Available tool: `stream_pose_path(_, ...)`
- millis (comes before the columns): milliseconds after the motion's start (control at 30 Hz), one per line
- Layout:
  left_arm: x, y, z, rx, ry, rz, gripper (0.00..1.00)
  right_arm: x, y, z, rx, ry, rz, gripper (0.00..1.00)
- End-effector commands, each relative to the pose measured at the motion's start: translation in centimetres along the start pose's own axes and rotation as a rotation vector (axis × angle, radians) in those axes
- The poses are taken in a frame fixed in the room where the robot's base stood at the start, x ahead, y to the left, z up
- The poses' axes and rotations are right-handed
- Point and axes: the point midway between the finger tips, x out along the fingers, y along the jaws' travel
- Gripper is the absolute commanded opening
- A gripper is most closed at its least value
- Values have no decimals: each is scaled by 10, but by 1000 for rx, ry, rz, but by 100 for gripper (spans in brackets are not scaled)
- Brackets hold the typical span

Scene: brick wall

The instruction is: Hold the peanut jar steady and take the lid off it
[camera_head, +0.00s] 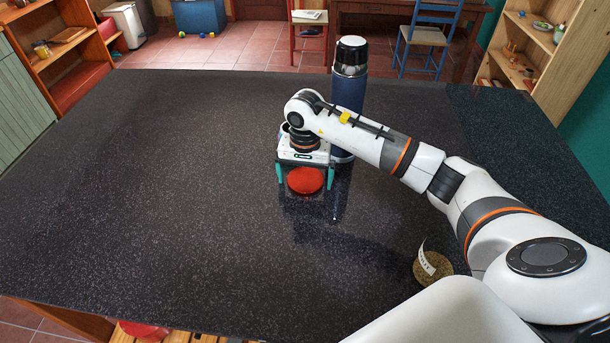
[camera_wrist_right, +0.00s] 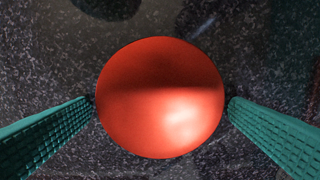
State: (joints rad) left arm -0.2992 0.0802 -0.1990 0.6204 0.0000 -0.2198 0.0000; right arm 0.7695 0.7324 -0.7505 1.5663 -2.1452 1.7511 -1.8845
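A round red lid (camera_head: 306,180) shows near the middle of the table, and it fills the centre of the right wrist view (camera_wrist_right: 160,98). My right gripper (camera_head: 305,184) points down over it and is open. Its teal fingers stand on either side of the lid with small gaps. I cannot tell what the lid rests on. A round brown, grainy thing with a curved white label (camera_head: 433,268) stands at the front right beside my arm. It looks like the contents of a clear jar, possibly the peanut jar, but its walls are hard to see. My left gripper is not in view.
A tall navy bottle with a black cap (camera_head: 350,92) stands close behind my right gripper. My right arm crosses the table's right side. The left half of the dark speckled table (camera_head: 140,180) is clear. Chairs and shelves stand beyond the table.

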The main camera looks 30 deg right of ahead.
Motion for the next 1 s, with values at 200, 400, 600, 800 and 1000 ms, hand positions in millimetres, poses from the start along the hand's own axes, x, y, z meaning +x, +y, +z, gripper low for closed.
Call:
stream_pose_path(200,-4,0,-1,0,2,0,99,-3,0,0,0,1,0,100)
stream_pose_path(400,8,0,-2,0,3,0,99,-28,0,2,-1,-6,3,100)
stream_pose_path(600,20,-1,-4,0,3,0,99,-72,0,1,1,-6,3,100)
stream_pose_path(800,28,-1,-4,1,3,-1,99,-108,0,1,1,-3,2,100)
stream_pose_path(1000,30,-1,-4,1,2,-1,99,-122,0,0,0,1,0,100)
